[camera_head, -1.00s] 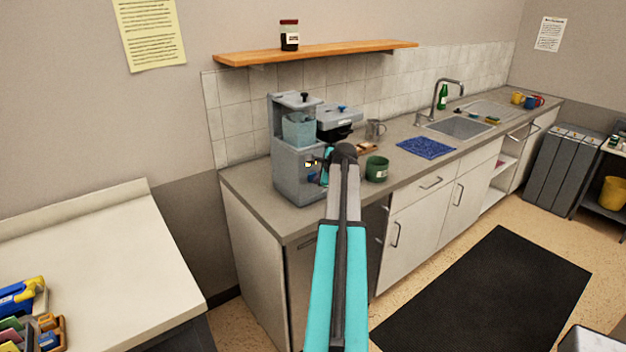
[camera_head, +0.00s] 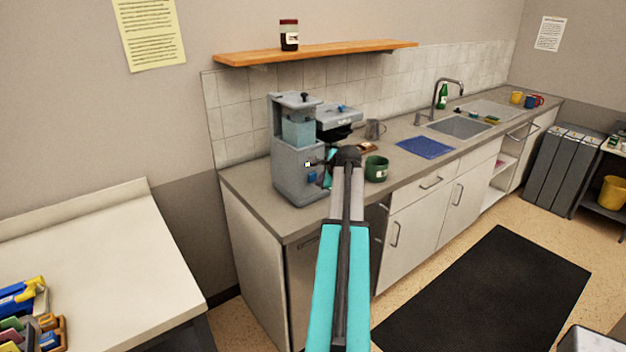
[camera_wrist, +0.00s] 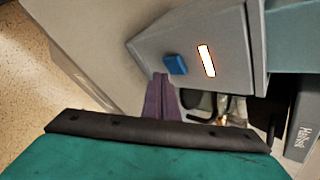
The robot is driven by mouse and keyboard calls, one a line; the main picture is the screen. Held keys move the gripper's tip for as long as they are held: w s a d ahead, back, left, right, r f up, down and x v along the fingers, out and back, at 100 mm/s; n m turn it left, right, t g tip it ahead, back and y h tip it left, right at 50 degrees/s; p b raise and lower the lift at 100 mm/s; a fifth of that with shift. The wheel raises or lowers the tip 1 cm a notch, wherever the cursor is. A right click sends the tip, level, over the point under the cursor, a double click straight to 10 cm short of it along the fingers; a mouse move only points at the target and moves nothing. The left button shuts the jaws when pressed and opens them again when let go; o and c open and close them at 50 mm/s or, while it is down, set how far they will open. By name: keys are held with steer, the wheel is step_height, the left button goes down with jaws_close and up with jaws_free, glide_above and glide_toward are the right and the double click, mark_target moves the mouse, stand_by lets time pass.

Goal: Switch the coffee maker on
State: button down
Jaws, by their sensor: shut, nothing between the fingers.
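The grey coffee maker (camera_head: 290,178) stands upright at the near left end of the counter. Its front shows a small blue button (camera_wrist: 175,64), which also appears in the head view (camera_head: 312,176). Beside the button a narrow indicator (camera_wrist: 207,60) glows white with an orange edge. My gripper (camera_wrist: 161,80) is shut and empty, its fingertips close to the button at the lower front of the machine. I cannot tell whether they touch it. In the head view my arm hides part of the machine's right side.
A green mug (camera_head: 376,169) stands on the counter just right of my wrist. A grey mug (camera_head: 375,129) and a blue cloth (camera_head: 424,147) lie farther along, before the sink (camera_head: 459,127). A wooden shelf (camera_head: 330,52) with a jar (camera_head: 289,35) hangs above.

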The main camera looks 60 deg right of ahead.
steer(key=s+a+p, duration=0.1)
steer(key=s+a, duration=0.1)
steer(key=s, duration=0.3)
steer(key=shift+s, duration=0.35)
stand_by(0.4)
stand_by(0.5)
